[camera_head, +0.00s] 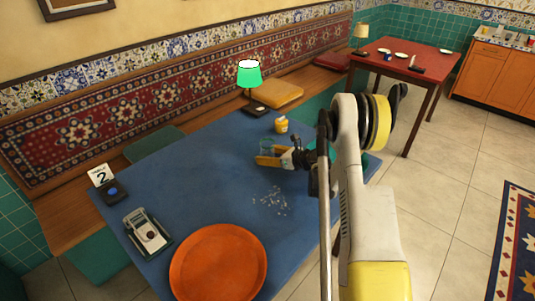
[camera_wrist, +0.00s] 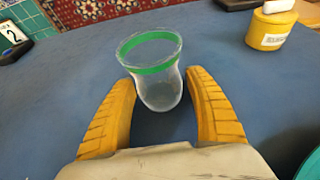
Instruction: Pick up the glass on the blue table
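The glass (camera_wrist: 158,88) is clear with a green band below its rim. It stands upright on the blue table (camera_head: 190,190), near the table's right side in the head view, where it shows faintly as a glass (camera_head: 267,146) at my gripper's tips. My gripper (camera_head: 264,157) is low over the table. In the wrist view my gripper (camera_wrist: 160,92) has its two yellow fingers apart, one on each side of the lower glass. Gaps show between the fingers and the glass, and it is not held.
A yellow jar (camera_head: 281,125) stands behind the glass, right of it in the wrist view (camera_wrist: 270,25). A green lamp (camera_head: 249,76) is at the far edge. An orange tray (camera_head: 218,264), a grey device (camera_head: 147,231) and white bits (camera_head: 270,202) lie nearer.

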